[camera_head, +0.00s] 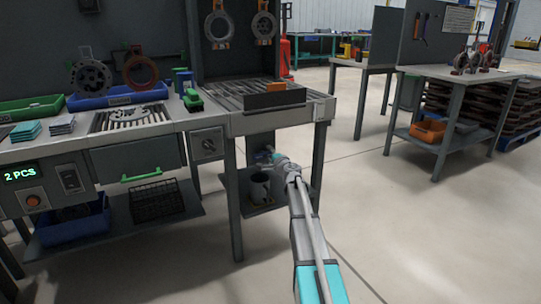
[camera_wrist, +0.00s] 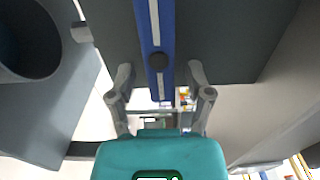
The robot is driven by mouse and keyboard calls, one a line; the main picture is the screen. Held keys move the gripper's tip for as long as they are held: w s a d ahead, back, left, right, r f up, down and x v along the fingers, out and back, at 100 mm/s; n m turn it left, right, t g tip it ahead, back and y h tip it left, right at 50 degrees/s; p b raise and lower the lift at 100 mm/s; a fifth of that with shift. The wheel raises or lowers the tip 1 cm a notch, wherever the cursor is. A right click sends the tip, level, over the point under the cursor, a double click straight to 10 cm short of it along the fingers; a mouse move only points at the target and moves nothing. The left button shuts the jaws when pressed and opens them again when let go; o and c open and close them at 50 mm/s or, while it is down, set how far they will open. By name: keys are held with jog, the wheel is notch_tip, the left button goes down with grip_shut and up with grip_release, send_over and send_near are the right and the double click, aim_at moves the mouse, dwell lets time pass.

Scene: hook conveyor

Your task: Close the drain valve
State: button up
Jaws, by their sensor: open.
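The drain valve shows in the wrist view as a long blue handle (camera_wrist: 155,40) with a white stripe and a dark round piece on it. It also shows small and partly hidden in the head view (camera_head: 262,157), under the conveyor end of the bench. My gripper (camera_wrist: 160,75) is open, with one finger on each side of the blue handle. I see gaps beside the handle and cannot tell whether either finger touches it. In the head view my gripper (camera_head: 279,161) is under the bench, and my arm reaches in from the lower right.
A dark bucket (camera_head: 260,187) stands on the low shelf below the valve; a dark round opening, probably its mouth, shows in the wrist view (camera_wrist: 30,40). A bench leg (camera_head: 233,200) stands left of my gripper. The roller top (camera_head: 235,95) is overhead.

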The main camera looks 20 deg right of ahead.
jog(key=s, duration=1.1)
jog(key=shift+s+d, duration=0.2)
jog(key=shift+s, duration=0.15)
jog(key=s+a+f+n+g+y+p, duration=0.2)
jog(key=s+a+n+g+y+p, duration=0.25)
jog(key=a, duration=0.75)
jog(key=s+a+f+n+g+y+p, duration=0.1)
jog(key=s+a+n+g+p, duration=0.3)
jog(key=a+n, duration=0.6)
jog(key=s+a+f+n+g+h+p, duration=0.1)
jog(key=s+a+n+g+h+p, duration=0.25)
jog(key=s, duration=0.75)
jog(key=s+a+f+g+h+p, duration=0.15)
jog(key=s+a+g, duration=0.35)
jog(key=s, duration=0.5)
notch_tip(320, 180, up, 38)
jog(key=d+g+h+p, duration=0.1)
jog(key=p, duration=3.7)
jog(key=shift+s+r, duration=0.15)
jog(key=shift+r, duration=0.1)
